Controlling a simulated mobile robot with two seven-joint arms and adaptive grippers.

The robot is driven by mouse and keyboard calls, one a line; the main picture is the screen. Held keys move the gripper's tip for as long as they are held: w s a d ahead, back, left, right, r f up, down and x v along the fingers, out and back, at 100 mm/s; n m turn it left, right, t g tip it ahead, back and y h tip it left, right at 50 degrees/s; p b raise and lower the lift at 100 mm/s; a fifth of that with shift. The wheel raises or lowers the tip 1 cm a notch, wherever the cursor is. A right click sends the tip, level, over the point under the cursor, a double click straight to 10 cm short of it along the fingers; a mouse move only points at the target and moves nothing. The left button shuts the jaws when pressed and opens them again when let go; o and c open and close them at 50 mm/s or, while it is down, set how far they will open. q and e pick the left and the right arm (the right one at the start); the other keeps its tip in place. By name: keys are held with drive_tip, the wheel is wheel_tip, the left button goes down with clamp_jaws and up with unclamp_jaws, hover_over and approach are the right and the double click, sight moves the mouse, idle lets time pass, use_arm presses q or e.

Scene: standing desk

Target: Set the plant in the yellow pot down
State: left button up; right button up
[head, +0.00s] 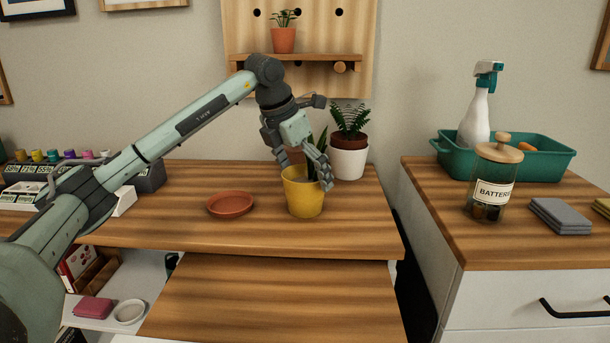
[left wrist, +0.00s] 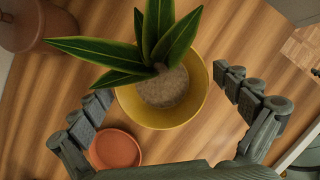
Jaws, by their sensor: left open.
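The yellow pot (head: 303,197) stands upright on the wooden desk top, near its right front part. Its plant has long pointed green leaves, mostly hidden behind my gripper in the head view. The left wrist view shows the leaves (left wrist: 100,54) and the yellow pot (left wrist: 196,107) from above. My left gripper (head: 312,170) is open at the pot. Its fingers (left wrist: 166,90) are spread on either side of the pot, and gaps show between fingers and rim in the wrist view. My right gripper is in neither view.
A terracotta saucer (head: 230,204) lies left of the yellow pot. A fern in a white pot (head: 348,160) stands close behind on the right, and a terracotta pot (head: 295,155) stands behind my gripper. The desk's front edge is near. A side cabinet (head: 445,235) is to the right.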

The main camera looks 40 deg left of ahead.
use_arm(q)
drive_tip(key=v, duration=1.2)
drive_tip(key=shift+r, duration=0.15)
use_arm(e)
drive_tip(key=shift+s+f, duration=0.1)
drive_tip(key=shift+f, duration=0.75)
